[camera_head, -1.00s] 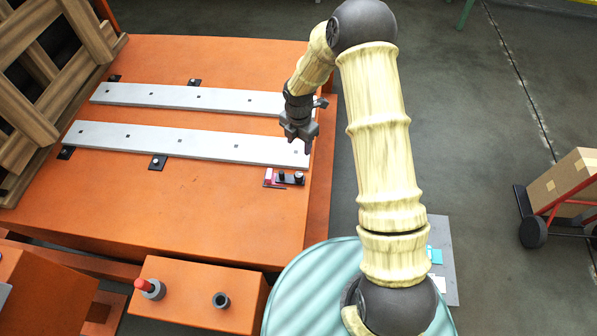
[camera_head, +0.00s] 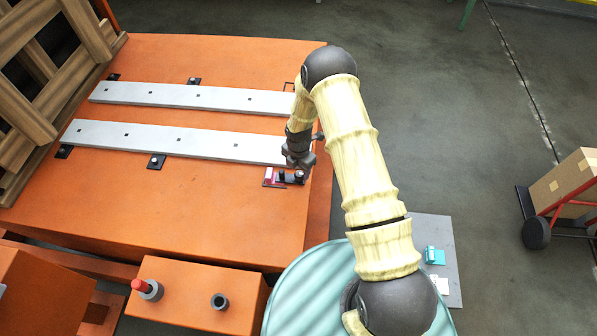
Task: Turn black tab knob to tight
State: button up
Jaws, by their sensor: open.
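A small black knob piece (camera_head: 285,178) sits with a pink-red block (camera_head: 269,174) on a small base near the right edge of the orange table. It lies just in front of the right end of the nearer steel strip (camera_head: 180,140). My gripper (camera_head: 302,168) is open and points down right over the knob's right part. The fingers partly cover the knob, and I cannot tell whether they touch it. Which way the tab points is too small to tell.
A second steel strip (camera_head: 190,97) lies farther back, with black bolted clips (camera_head: 156,162) along the strips. A wooden lattice (camera_head: 50,70) stands at the left. An orange box (camera_head: 195,295) with a red-topped peg (camera_head: 144,287) is in front. The orange table's front middle is clear.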

jog(key=shift+d+f, duration=0.15)
jog(key=shift+f, duration=0.75)
jog(key=shift+s, duration=0.1)
jog(key=shift+a, duration=0.2)
jog(key=c, duration=1)
jog(key=shift+o, duration=0.2)
